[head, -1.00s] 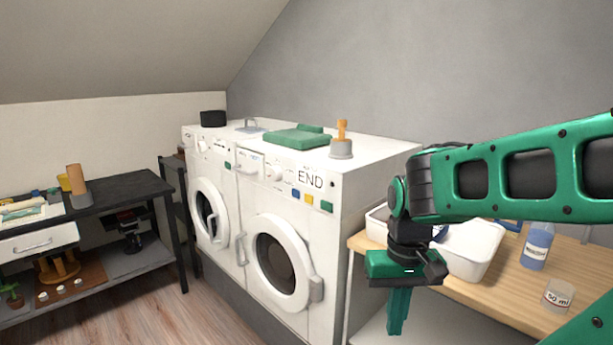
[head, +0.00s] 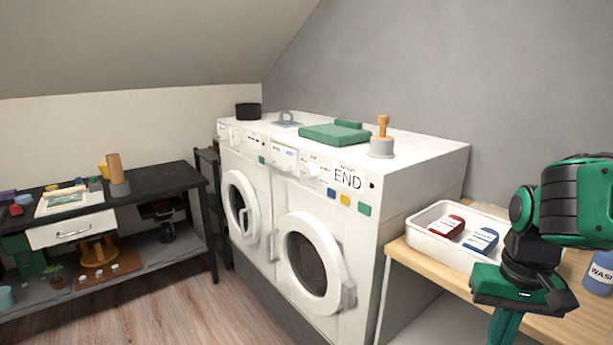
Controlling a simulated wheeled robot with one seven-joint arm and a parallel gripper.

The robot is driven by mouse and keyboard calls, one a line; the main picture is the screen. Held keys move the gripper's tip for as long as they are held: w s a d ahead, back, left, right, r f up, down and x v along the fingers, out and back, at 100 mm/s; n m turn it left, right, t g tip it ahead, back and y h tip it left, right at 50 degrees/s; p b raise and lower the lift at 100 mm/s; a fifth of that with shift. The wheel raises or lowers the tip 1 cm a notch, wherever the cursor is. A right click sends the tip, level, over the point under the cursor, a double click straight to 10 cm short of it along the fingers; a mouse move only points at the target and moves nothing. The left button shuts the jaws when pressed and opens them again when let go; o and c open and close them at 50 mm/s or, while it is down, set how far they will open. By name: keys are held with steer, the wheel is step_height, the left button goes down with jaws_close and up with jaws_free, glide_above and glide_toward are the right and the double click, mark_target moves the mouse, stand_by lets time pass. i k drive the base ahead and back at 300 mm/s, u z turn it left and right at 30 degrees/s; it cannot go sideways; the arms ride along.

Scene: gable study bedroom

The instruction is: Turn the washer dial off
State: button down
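Two white front-loading machines stand side by side against the grey wall. The nearer machine (head: 345,262) has a round door (head: 307,262), an "END" label and a white dial (head: 311,170) on its front panel left of that label. The farther machine (head: 240,177) has a similar panel with a small knob (head: 236,137). I cannot tell which one is the washer, nor the dial's setting. My gripper (head: 503,325) points down at the lower right, in front of the wooden table and well apart from the machines. Its fingers are cut off by the frame's bottom edge, so its opening is unclear.
A wooden table (head: 430,262) at right bears a white tray (head: 424,236) with red and blue packets, and a blue bottle (head: 599,273). A dark shelf bench (head: 150,184) stands at left. The wooden floor (head: 215,300) before the machines is clear.

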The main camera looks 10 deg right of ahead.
mark_target(309, 170)
steer(key=u, duration=0.05)
steer(key=i, duration=1)
steer(key=z, duration=0.4)
steer(key=k, duration=1.3)
steer(key=u, duration=1.05)
steer(key=i, duration=1)
